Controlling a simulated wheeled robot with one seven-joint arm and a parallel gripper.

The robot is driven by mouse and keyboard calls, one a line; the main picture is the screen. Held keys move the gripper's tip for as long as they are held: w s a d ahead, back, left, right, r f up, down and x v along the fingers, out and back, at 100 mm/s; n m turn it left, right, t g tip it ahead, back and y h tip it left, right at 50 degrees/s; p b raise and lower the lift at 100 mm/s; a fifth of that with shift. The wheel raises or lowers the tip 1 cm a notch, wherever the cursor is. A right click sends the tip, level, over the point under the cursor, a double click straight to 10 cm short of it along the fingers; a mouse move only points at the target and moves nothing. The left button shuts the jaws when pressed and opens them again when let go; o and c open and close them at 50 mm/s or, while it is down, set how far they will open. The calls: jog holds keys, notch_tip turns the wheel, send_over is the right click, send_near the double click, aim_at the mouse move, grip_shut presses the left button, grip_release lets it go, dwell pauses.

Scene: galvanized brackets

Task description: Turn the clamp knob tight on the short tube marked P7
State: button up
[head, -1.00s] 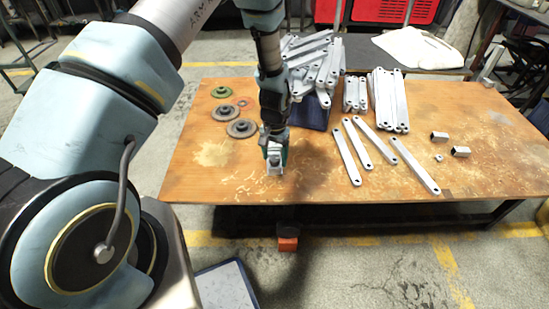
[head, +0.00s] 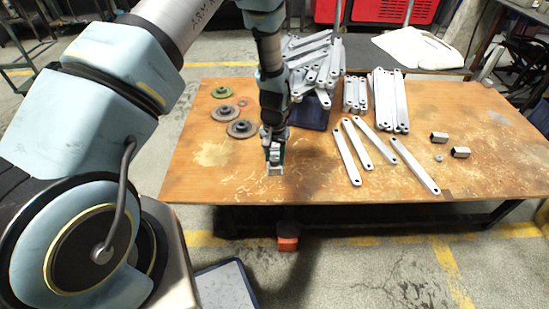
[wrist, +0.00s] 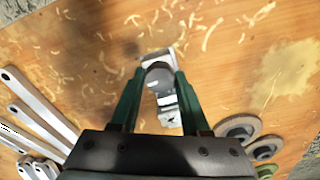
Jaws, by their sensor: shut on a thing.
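The short tube (head: 275,171) with its clamp stands near the front edge of the wooden table. In the wrist view the silver clamp piece (wrist: 168,112) shows between my fingers. A round grey knob (wrist: 158,76) sits on it. My gripper (wrist: 158,72) points down at it and is shut on the knob, one green finger on each side. In the head view my gripper (head: 274,151) hides most of the clamp. I cannot read a P7 mark.
Two other short tubes (head: 460,152) and a small nut (head: 438,158) lie at the right. Long flat brackets (head: 414,165) lie mid-table, with more piled on a dark blue bin (head: 312,115). Grinding discs (head: 242,128) lie left. The front-left tabletop is clear.

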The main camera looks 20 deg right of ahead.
grip_shut()
jog(key=m, duration=0.6)
jog(key=shift+r+m+p, duration=0.1)
jog(key=shift+m+p, duration=0.25)
jog(key=shift+m, duration=0.05)
jog(key=m, duration=0.4)
jog(key=shift+m+p, duration=0.4)
jog(key=m+p, duration=0.1)
jog(key=m, duration=0.4)
jog(key=shift+m, duration=0.3)
jog(key=o, duration=0.7)
grip_release()
